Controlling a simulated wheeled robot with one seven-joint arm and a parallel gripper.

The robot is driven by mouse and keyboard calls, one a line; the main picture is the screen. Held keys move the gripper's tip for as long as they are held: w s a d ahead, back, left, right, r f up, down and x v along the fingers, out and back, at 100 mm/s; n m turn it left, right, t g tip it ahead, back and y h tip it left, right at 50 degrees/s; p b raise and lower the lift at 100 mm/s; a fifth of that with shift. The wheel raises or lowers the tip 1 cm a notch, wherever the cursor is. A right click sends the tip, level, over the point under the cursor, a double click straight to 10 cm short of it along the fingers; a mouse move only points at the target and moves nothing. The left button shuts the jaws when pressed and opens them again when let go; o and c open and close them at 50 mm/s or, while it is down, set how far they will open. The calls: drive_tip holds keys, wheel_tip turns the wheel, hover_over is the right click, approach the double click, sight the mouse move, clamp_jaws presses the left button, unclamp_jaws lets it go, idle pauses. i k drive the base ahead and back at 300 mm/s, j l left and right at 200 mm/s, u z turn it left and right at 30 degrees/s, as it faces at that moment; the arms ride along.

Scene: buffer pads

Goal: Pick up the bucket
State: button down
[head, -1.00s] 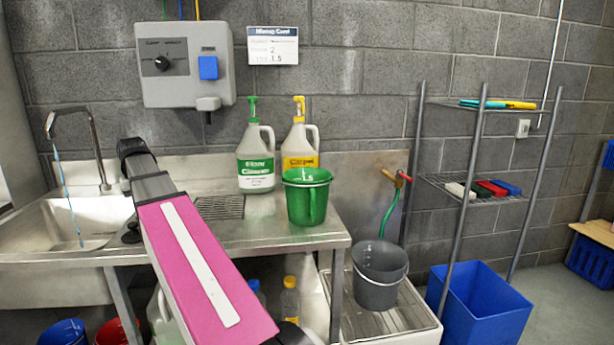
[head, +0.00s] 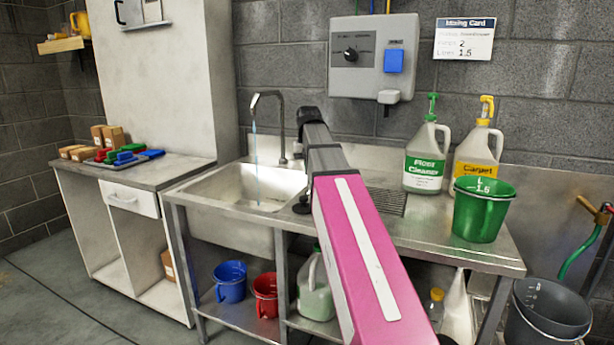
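Several bucket-like vessels show in the head view. A green bucket (head: 481,213) with a pour lip and white markings stands upright on the steel counter at the right. A larger grey bucket (head: 545,318) stands lower at the right edge, partly cut off. A blue bucket (head: 230,283) and a red bucket (head: 266,296) stand on the shelf under the sink. My pink arm reaches from the bottom centre toward the sink. I cannot make out my gripper's fingers at its far dark end, and no bucket is seen held.
The steel counter (head: 440,235) carries a green-labelled jug (head: 425,160) and a yellow-labelled jug (head: 479,148) behind the green bucket. The sink (head: 240,187) has a tall tap. A side cabinet (head: 140,172) at the left holds boxes and coloured pads. Floor at lower left is clear.

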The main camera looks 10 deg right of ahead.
sight(482, 205)
drive_tip(key=k, duration=1)
